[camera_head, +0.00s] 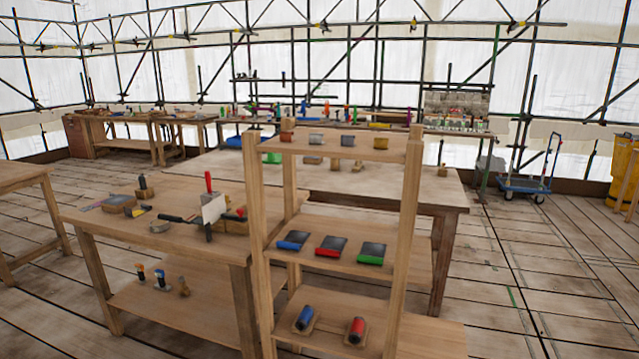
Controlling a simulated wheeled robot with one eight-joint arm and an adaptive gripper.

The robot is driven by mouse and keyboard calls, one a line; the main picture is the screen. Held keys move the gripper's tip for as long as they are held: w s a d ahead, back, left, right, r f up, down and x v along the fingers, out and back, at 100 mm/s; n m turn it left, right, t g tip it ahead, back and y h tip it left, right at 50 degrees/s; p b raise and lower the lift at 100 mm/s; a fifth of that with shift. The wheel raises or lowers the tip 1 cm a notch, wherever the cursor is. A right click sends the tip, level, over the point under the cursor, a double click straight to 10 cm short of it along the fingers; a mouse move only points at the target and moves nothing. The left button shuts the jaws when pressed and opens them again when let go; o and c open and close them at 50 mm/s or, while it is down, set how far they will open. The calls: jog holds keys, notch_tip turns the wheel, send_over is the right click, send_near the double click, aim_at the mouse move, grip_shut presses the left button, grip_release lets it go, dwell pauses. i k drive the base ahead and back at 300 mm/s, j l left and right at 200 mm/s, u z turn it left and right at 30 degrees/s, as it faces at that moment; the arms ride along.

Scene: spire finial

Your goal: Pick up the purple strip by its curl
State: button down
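I cannot make out a purple strip in the head view. On the middle board of the wooden shelf rack (405,235) lie three dark flat pieces with coloured front edges: one blue (292,240), one red (331,246) and one green (371,253). None of them looks purple. Several small coloured things stand on the long back bench, too small to tell apart. My gripper is not in view.
A workbench (95,222) with tools stands left of the rack, and a wide table (420,185) stands behind it. The rack's bottom board holds a blue roller (304,318) and a red roller (356,330). A blue trolley (525,185) stands back right. Open floor lies at right.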

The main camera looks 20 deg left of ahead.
aim_at(97, 205)
jog(key=u, duration=1.95)
jog(key=i+j+u, duration=0.1)
jog(key=i+u, duration=0.15)
jog(key=i, duration=0.45)
jog(key=i+u, duration=0.1)
jog(key=i, duration=2.2)
